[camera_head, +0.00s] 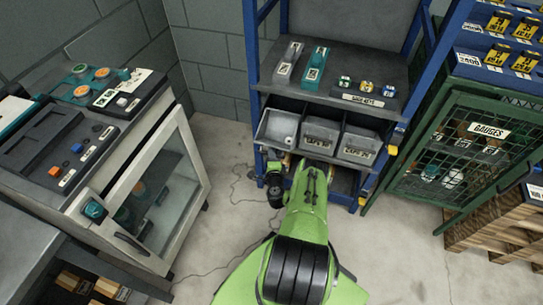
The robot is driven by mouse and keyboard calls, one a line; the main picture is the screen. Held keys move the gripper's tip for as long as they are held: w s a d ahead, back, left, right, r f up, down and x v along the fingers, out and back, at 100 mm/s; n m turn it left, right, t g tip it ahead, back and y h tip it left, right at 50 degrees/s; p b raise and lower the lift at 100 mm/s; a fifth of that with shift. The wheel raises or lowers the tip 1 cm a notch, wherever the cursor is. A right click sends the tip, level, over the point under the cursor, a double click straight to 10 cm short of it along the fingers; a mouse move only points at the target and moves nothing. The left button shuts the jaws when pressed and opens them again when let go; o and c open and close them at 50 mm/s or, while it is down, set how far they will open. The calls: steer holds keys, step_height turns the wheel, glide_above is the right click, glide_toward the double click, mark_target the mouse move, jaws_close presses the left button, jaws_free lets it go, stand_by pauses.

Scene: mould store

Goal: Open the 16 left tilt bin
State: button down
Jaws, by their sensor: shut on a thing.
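The left tilt bin (278,128) is the leftmost of three grey bins in a row under the shelf of the blue rack. It is tilted forward, and its open inside shows; its front label is not visible. The middle bin (320,134) and the right bin (358,146) have pale labels and stand closer to upright. My gripper (284,157) is at the lower front edge of the left bin, shut on it. My green arm hides most of the fingers and the exact contact.
The blue rack (251,60) carries several small items above the bins. A green mesh gauge cabinet (488,130) stands to the right, above a wooden pallet (500,232). A machine with a glass door (160,190) stands to the left.

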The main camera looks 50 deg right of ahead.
steer(key=shift+d+r, duration=0.1)
steer(key=shift+d, duration=0.2)
